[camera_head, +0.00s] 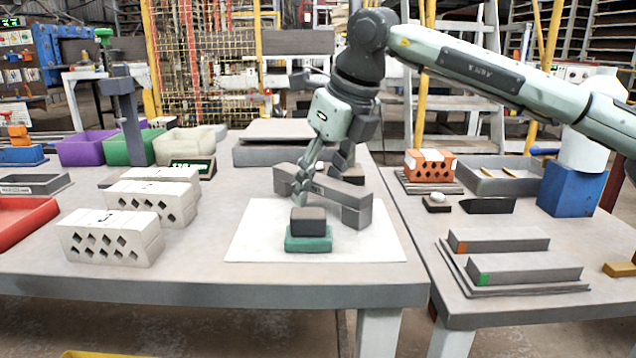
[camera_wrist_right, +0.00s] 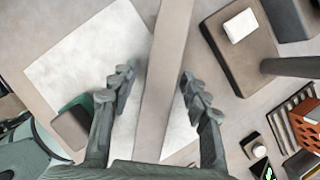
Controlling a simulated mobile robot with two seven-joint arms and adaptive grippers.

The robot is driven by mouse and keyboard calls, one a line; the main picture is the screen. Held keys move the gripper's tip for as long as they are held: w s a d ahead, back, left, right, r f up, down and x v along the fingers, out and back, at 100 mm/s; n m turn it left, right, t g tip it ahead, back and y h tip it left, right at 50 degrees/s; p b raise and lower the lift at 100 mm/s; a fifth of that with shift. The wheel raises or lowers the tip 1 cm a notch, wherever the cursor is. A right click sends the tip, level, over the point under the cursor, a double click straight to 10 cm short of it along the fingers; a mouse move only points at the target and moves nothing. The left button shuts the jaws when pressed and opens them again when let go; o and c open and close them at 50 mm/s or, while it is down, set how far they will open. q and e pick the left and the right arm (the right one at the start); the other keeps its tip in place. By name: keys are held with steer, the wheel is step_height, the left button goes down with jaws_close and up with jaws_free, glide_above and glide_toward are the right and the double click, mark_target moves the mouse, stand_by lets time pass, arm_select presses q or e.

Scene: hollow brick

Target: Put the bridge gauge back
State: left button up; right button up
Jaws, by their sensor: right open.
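The bridge gauge (camera_head: 348,195) is a grey bar with legs. It stands at the back of the white sheet (camera_head: 255,243) on the middle table, partly hidden by my right gripper (camera_head: 306,188). In the right wrist view the gauge's bar (camera_wrist_right: 163,85) runs between the two fingers of my right gripper (camera_wrist_right: 157,78). The fingers are open, with a visible gap on each side of the bar. My left gripper is not in view.
A dark block (camera_head: 308,221) on a green base (camera_head: 308,243) sits on the sheet, in front of the gauge. White hollow bricks (camera_head: 110,238) stand at left. On the right table are an orange brick (camera_head: 430,166), a grey tray (camera_head: 500,181) and grey bars (camera_head: 525,268).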

steer(key=v, duration=1)
steer(key=shift+d+r, duration=0.1)
steer(key=shift+r, duration=0.15)
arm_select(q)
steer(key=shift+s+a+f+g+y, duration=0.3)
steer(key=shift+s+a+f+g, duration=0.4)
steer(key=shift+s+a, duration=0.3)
arm_select(e)
steer(key=shift+s+d+r, duration=0.2)
steer(key=shift+s+r, duration=0.1)
steer(key=shift+r, duration=0.35)
